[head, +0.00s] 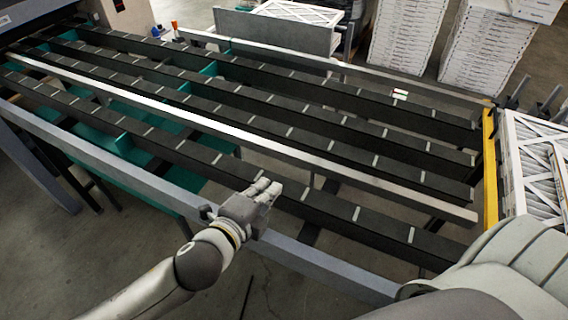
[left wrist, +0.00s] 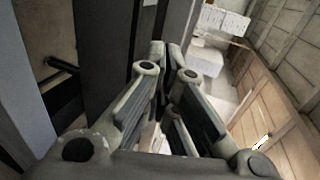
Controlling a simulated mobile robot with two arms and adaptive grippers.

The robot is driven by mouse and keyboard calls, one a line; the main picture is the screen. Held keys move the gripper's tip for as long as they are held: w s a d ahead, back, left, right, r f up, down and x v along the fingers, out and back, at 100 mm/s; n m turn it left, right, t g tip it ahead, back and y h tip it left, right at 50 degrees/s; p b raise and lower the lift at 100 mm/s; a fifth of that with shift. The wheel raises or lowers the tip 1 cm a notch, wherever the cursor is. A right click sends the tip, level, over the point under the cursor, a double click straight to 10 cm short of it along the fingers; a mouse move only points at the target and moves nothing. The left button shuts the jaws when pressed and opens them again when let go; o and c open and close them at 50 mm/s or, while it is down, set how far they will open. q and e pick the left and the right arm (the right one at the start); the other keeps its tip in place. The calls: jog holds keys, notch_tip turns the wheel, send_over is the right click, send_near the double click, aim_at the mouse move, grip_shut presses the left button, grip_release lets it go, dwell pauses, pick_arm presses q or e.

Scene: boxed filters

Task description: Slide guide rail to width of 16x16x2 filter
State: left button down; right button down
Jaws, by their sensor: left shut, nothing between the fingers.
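The guide rail (head: 300,153) is a long pale bar running diagonally over the dark slatted conveyor strips, from upper left to lower right in the head view. My left gripper (head: 270,190) is over the near dark strip, on the near side of the guide rail and apart from it. Its fingers are together and empty; they also show closed in the left wrist view (left wrist: 166,48). A white lattice-faced filter (head: 527,180) stands at the right end of the conveyor; its size cannot be read. My right gripper does not show.
A grey frame beam (head: 150,183) runs along the conveyor's near side, under my left wrist. Another pale rail (head: 350,68) lies along the far side. A yellow bar (head: 490,165) closes the right end. Stacks of white boxed filters (head: 405,40) stand behind.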

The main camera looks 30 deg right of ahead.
aim_at(290, 161)
pick_arm(q)
jog(key=shift+r+p+x, duration=0.2)
jog(key=shift+p+x, duration=0.1)
jog(key=shift+x, duration=1.15)
jog(key=shift+r+p+x, duration=0.25)
jog(key=shift+p+x, duration=0.05)
jog(key=shift+x, duration=1.15)
jog(key=shift+r+p+x, duration=0.2)
jog(key=shift+p+x, duration=0.1)
jog(key=shift+x, duration=1.15)
jog(key=shift+w+d, duration=0.15)
jog(key=shift+d, duration=0.05)
